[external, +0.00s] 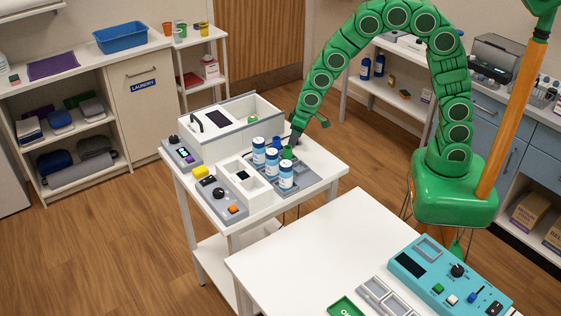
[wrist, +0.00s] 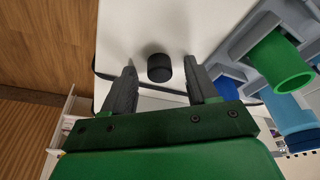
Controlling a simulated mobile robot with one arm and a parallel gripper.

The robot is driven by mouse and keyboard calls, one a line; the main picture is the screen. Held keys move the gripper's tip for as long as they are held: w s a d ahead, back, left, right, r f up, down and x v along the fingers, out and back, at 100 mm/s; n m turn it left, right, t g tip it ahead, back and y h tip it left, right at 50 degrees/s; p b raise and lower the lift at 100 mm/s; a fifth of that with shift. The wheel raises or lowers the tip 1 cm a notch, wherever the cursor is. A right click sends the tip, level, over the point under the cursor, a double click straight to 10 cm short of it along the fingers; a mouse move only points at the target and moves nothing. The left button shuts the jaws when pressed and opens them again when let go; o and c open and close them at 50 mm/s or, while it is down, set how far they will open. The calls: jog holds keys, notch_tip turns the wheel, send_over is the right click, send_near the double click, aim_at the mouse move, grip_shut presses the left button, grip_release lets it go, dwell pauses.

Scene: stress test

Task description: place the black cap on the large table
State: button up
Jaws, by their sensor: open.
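The black cap (wrist: 160,67) stands on a white tabletop between the two fingertips of my gripper (wrist: 160,76) in the wrist view. My gripper is open, with a finger on each side of the cap and visible gaps. In the external view my gripper (external: 296,139) is low over the back right of the white cart (external: 327,163); I cannot make out the cap there. A larger white table (external: 310,245) stands in front, at the bottom right.
Blue-and-white bottles (external: 271,163) and a green tube (wrist: 281,65) stand in a grey rack close to my gripper. A white-grey box (external: 238,120) is behind them. A teal control panel (external: 447,275) and grey tray (external: 385,298) occupy the front table; its left part is clear.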

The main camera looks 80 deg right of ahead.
grip_shut()
jog(key=shift+r, duration=0.1)
dwell(0.3)
jog(key=shift+r, duration=0.55)
jog(key=shift+v, duration=1.2)
jog(key=s+r, duration=0.9)
jog(key=s, duration=0.4)
jog(key=shift+s+r, duration=0.2)
